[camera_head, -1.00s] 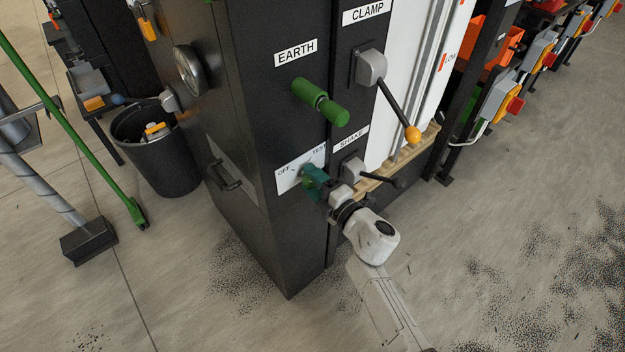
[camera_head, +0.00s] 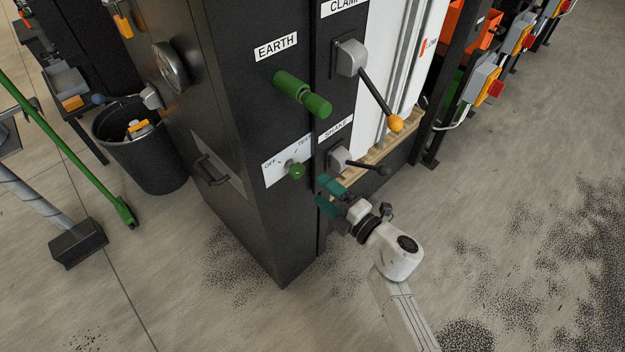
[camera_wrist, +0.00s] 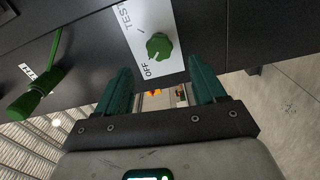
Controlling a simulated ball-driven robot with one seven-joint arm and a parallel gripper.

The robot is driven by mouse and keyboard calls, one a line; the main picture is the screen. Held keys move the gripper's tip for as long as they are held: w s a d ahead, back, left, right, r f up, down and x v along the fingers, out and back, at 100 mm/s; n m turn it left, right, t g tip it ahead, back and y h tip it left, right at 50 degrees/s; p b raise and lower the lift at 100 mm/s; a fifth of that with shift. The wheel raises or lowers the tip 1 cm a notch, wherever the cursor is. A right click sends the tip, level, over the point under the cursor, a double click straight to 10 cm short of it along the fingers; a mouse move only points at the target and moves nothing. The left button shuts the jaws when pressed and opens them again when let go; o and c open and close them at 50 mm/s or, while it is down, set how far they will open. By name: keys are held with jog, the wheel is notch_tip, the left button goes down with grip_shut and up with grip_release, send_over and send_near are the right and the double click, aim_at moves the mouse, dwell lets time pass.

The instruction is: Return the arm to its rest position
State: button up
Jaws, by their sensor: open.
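My gripper (camera_head: 328,194) is open and empty, with two teal fingers. It is in front of the black cabinet (camera_head: 240,130), just right of and below the green OFF/TEST knob (camera_head: 296,171), and apart from it. In the wrist view my gripper (camera_wrist: 162,85) shows both fingers spread, with the knob (camera_wrist: 159,46) on its white label beyond them and nothing between the fingers. My white arm runs down to the bottom right of the head view.
The green EARTH handle (camera_head: 302,94) sticks out above the knob. The CLAMP lever (camera_head: 380,100) and SHAKE lever (camera_head: 362,166) project close to my gripper. A black bin (camera_head: 140,150) and a broom (camera_head: 78,242) stand at left. Open floor (camera_head: 480,180) lies at right.

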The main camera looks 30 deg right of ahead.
jog(key=shift+v, duration=0.8)
jog(key=s+d+m+g+h, duration=0.2)
jog(key=s+d+m+h, duration=0.2)
jog(key=d+m+h, duration=0.3)
jog(key=s+d+m+g+h, duration=0.3)
jog(key=d+m+h, duration=0.2)
jog(key=d+m, duration=0.25)
jog(key=s+a+f+m+g+y, duration=0.3)
jog(key=s+a+g, duration=0.2)
jog(key=s, duration=0.5)
jog(key=s+a+f+m+g+y, duration=0.3)
jog(key=s+a+g, duration=0.2)
jog(key=s, duration=0.6)
jog(key=shift+g, duration=0.6)
jog(key=shift+s, duration=0.15)
